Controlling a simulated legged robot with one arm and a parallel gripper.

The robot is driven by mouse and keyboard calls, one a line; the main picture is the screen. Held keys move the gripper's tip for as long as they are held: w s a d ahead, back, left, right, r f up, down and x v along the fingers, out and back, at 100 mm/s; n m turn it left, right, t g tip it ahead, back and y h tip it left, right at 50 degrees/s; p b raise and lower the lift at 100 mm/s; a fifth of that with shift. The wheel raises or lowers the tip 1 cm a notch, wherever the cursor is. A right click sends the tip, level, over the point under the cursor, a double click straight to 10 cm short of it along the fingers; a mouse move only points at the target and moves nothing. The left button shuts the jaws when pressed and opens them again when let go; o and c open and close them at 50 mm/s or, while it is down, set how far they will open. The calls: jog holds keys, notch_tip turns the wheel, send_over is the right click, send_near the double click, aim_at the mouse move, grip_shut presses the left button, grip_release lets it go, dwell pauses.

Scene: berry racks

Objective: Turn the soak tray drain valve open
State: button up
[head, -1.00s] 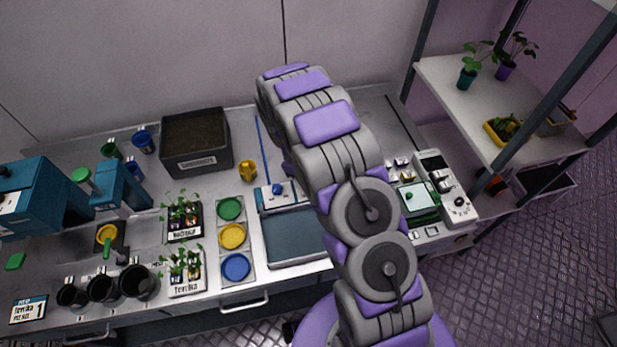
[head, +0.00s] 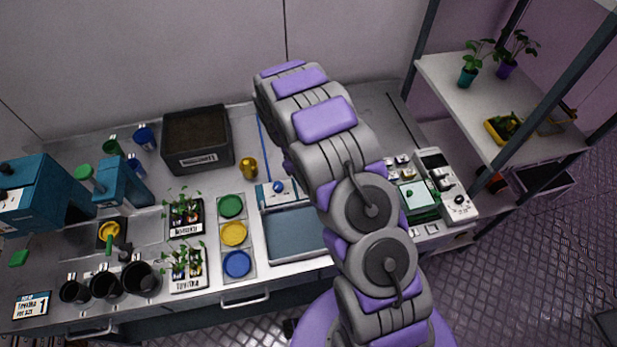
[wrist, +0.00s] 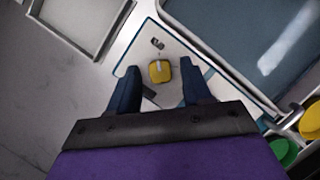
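The soak tray (head: 297,236) is a shallow blue-grey basin on the bench, partly behind my arm in the head view. It also shows at upper right in the wrist view (wrist: 245,45). Beside it is a white, blue-edged panel (wrist: 139,50). A small yellow knob (wrist: 160,71), which looks like the drain valve handle, sits on it with a dark mark above. My gripper (wrist: 158,84) is open, its two dark fingers on either side of the knob. I cannot tell whether they touch it. My arm hides the knob and gripper in the head view.
A blue knob (head: 278,187) stands at the tray's back edge, with a yellow cup (head: 248,168) nearby. Green, yellow and blue discs (head: 233,234) lie left of the tray. A device with a green-edged plate (head: 419,200) is at right. A soil box (head: 197,140) stands behind.

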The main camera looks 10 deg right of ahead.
jog(key=p+v, duration=0.1)
jog(key=v, duration=1.6)
jog(key=shift+w, duration=0.2)
jog(key=shift+a+r, duration=0.1)
jog(key=s+d+r+m+y+b, duration=0.1)
jog(key=s+d+r+m, duration=0.15)
jog(key=s, duration=0.35)
jog(key=s+d+r+m+b, duration=0.1)
jog(key=s+r, duration=0.3)
jog(key=s, duration=0.2)
jog(key=s+d+r+m+y+b, duration=0.1)
jog(key=s+d+r+m, duration=0.15)
jog(key=s, duration=0.45)
jog(key=s+f+m+t+y+b, duration=0.1)
jog(key=s+f+m+b, duration=0.1)
jog(key=s, duration=1.8)
jog(key=shift+s+a+m+b, duration=0.25)
jog(key=shift+s+m+b, duration=0.1)
jog(key=shift+m+b, duration=0.25)
